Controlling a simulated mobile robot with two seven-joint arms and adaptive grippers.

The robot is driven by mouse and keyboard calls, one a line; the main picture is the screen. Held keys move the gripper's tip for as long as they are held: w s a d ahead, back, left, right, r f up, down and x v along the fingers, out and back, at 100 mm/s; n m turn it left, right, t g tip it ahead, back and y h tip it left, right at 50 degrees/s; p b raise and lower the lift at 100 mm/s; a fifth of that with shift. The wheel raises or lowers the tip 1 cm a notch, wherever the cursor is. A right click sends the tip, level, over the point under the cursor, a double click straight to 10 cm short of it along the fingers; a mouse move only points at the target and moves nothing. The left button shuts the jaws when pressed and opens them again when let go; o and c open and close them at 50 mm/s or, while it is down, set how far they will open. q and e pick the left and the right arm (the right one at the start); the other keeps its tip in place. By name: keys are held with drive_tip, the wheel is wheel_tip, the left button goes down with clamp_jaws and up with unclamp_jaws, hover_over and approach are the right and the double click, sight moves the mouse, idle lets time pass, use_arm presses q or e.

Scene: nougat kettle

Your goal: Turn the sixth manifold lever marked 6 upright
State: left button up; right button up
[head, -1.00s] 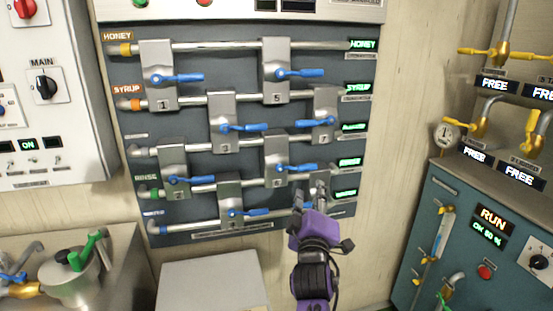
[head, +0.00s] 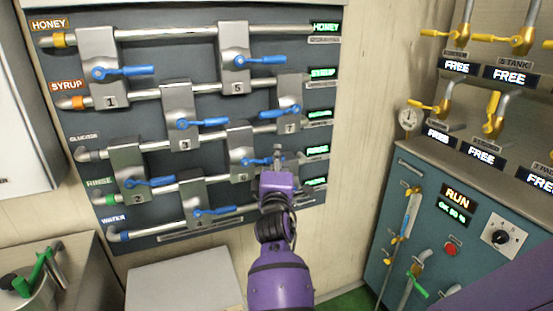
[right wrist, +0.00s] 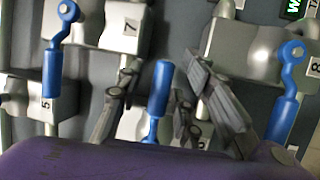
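The manifold panel (head: 215,130) carries numbered grey blocks with blue levers. Lever 6 (head: 251,162) lies sideways on its block, its handle pointing right in the head view. My right gripper (head: 277,155) is at the handle's end, covering part of it and of block 8. In the right wrist view the two fingers of my right gripper (right wrist: 165,90) are spread, with lever 6 (right wrist: 159,90) in the gap between them and a space visible on both sides. The number on its block is mostly hidden there. My left gripper is not in view.
Lever 7 (head: 285,110) is just above my right gripper. A teal cabinet (head: 410,215) stands to the right.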

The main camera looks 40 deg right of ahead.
drive_tip(key=shift+w, duration=0.2)
clamp_jaws()
